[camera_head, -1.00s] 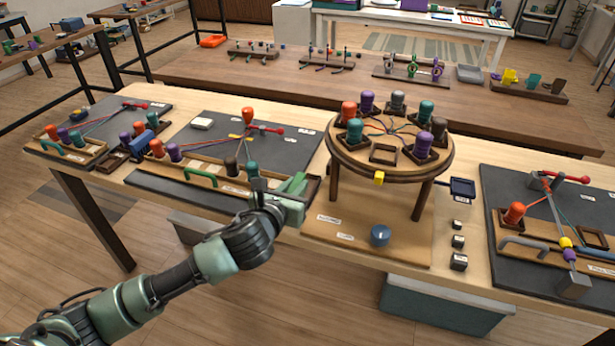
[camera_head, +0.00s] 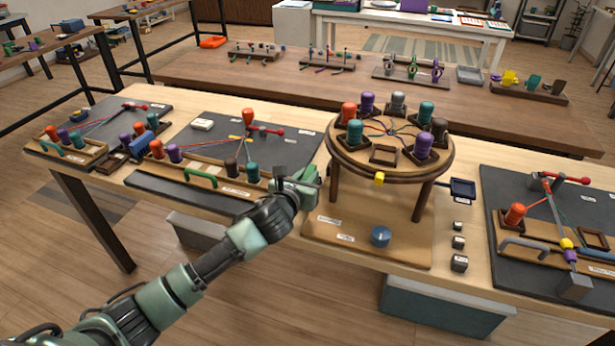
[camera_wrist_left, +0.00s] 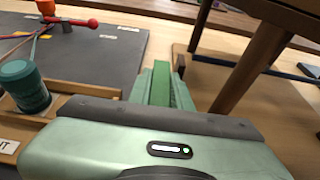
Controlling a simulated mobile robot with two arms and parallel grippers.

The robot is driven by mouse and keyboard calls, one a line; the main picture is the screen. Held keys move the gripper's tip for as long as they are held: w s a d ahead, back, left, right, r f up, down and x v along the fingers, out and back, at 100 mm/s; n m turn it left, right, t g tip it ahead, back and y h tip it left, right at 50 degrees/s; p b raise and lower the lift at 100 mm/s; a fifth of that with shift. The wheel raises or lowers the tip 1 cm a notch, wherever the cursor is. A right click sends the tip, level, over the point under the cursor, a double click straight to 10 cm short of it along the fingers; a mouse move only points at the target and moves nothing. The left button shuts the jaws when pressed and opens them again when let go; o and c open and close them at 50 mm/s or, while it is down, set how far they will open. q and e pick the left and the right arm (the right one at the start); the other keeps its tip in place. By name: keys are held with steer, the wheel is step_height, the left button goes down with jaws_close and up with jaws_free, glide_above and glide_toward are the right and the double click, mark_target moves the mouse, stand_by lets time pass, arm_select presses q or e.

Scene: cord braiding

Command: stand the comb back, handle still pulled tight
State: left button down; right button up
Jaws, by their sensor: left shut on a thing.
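My left gripper (camera_head: 308,181) is shut on a narrow green piece (camera_wrist_left: 160,82), between the middle board and the round stand. I take it to be the comb, but the fingers and wrist hide most of it. The middle board (camera_head: 290,152) is dark grey. On its near wooden bar are a green handle (camera_head: 200,178) and purple, brown and teal bobbins; the teal bobbin (camera_wrist_left: 24,86) is left of my gripper in the left wrist view. Thin cords (camera_head: 240,143) run to an orange peg (camera_head: 248,118) beside a red-ended rod. I cannot tell their tension. My right gripper is out of view.
The round braiding stand (camera_head: 345,168) with several bobbins stands close right of my gripper, its legs near it. Small dark blocks (camera_head: 459,262) and another board (camera_head: 497,190) lie farther right.

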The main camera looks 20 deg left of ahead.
arm_select(q)
steer(key=shift+f, duration=0.1)
steer(key=shift+f, duration=0.25)
steer(key=c, duration=1.3)
jaws_free()
steer(key=shift+r, duration=0.1)
steer(key=shift+r, duration=0.3)
steer(key=v, duration=1.2)
steer(key=shift+p, duration=0.35)
